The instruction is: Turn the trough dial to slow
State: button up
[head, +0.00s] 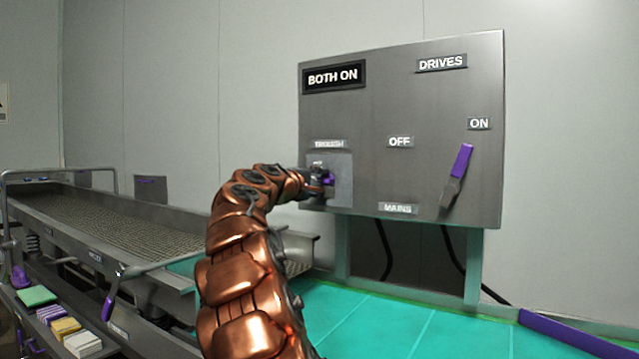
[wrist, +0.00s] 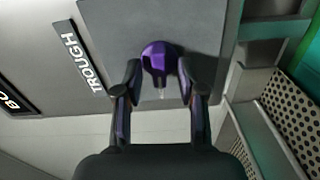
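The trough dial is a round purple knob (wrist: 160,58) with a pale pointer mark at its lower side in the wrist view. It sits on a grey plate under the label TROUGH (head: 328,144). My gripper (wrist: 159,72) has one finger on each side of the knob, and both fingertips appear to press against it. In the head view my gripper (head: 318,184) is at the panel's lower left and hides most of the dial (head: 329,180). The dial's slow marking cannot be read in either view.
The grey panel (head: 400,105) carries a BOTH ON sign (head: 334,77) and a purple-handled mains lever (head: 456,172) tilted toward ON. A mesh-bottomed metal trough (head: 110,212) stands at left, with coloured blocks (head: 65,325) below it. A turquoise surface (head: 400,325) lies below the panel.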

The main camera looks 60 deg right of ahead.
jog(key=shift+a, duration=0.1)
jog(key=a, duration=1.2)
jog(key=shift+s, duration=0.25)
jog(key=shift+f, duration=0.1)
jog(key=s+a+f+m+y+p, duration=0.15)
jog(key=s+a+f+y, duration=0.4)
jog(key=a+f, duration=0.55)
jog(key=s+a+f+y+p, duration=0.35)
jog(key=a+f+y, duration=0.4)
jog(key=f, duration=0.65)
jog(key=s+a+f+y, duration=0.1)
jog(key=s+a+f, duration=0.3)
jog(key=a, duration=0.4)
jog(key=s+a+f+n+g+y+p, duration=0.1)
jog(key=s+a+f+y, duration=0.1)
jog(key=s+a+f, duration=0.3)
jog(key=s+a+f+n+g+y+p, duration=0.1)
jog(key=s+a+f+y, duration=0.1)
jog(key=s+a+f, duration=0.2)
jog(key=s+a, duration=0.3)
jog(key=a, duration=0.5)
jog(key=shift+s+f, duration=0.2)
jog(key=shift+s, duration=0.15)
jog(key=shift+c, duration=0.2)
